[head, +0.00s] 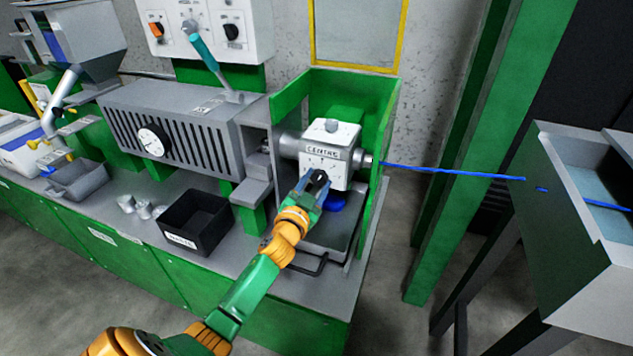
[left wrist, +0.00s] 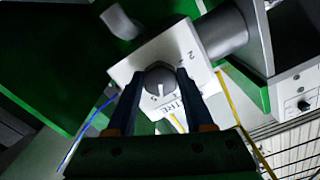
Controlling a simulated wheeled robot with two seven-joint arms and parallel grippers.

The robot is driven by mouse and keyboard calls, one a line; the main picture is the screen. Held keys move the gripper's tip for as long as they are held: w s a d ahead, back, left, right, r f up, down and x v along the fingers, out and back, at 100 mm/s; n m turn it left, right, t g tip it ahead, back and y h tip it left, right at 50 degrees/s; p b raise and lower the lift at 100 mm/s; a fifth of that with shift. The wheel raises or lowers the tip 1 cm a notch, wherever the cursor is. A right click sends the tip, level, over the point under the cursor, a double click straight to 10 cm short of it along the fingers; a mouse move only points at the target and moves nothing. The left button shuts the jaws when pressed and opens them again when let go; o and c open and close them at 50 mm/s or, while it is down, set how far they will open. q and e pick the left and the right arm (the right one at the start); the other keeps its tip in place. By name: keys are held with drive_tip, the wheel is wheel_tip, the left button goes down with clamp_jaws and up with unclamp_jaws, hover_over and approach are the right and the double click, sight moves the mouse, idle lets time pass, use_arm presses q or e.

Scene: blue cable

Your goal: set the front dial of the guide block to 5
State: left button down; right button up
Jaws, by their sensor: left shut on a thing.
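The guide block (head: 334,142) is a white box marked "CENTRE" inside a green housing. My left gripper (head: 311,184) reaches its front face from below in the head view. In the left wrist view the front dial (left wrist: 160,84) is a dark grey round knob with a light pointer line. It sits between the fingers of my left gripper (left wrist: 158,92), which is shut on it. A "2" and part of the lettering show on the white guide block (left wrist: 190,58); the other dial marks are hidden or too small to read. My right gripper is not in view.
A blue cable (head: 450,172) runs from the block's right side to a grey trough (head: 585,240). Green housing walls (head: 384,120) stand close around the block. A black bin (head: 195,222) and a grey machine with a gauge (head: 153,140) are to the left.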

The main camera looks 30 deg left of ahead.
use_arm(q)
drive_tip(key=shift+m, duration=1.9)
drive_tip(key=shift+c, duration=1.4)
unclamp_jaws()
drive_tip(key=v, duration=0.7)
drive_tip(key=shift+s, duration=0.15)
